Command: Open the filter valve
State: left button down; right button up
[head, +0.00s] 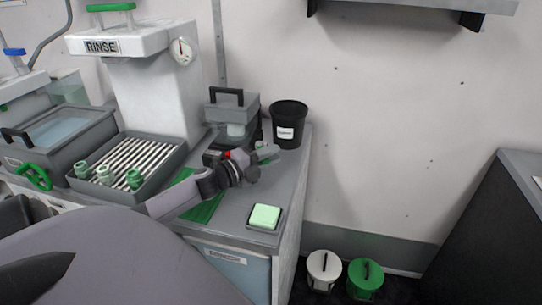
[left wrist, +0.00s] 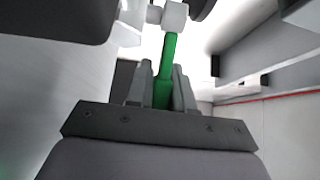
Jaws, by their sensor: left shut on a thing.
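A green lever (left wrist: 168,55), which looks like the valve handle, runs up between the fingers of my left gripper (left wrist: 161,80) in the left wrist view. The fingers are shut on it. A pale fitting (left wrist: 174,16) is at its far end. In the head view my left gripper (head: 264,154) is over the back right of the counter, in front of a grey housing (head: 232,108) with a black handle. There the gripper and wrist hide most of the lever. My right gripper is not in view.
A black bucket (head: 289,125) stands close behind the gripper. A pale green block on a tray (head: 265,217) is near the counter's front edge. A slatted tray (head: 150,150) with several green fittings lies to the left. A white and a green canister stand on the floor.

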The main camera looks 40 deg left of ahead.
pick_arm(q)
jog(key=c, duration=1.1)
grip_release()
jog(key=shift+s+a, duration=0.2)
jog(key=shift+s, duration=1)
jog(key=shift+s+a, duration=0.2)
jog(key=shift+s, duration=0.95)
jog(key=shift+s+a, duration=0.2)
jog(key=shift+s, duration=1)
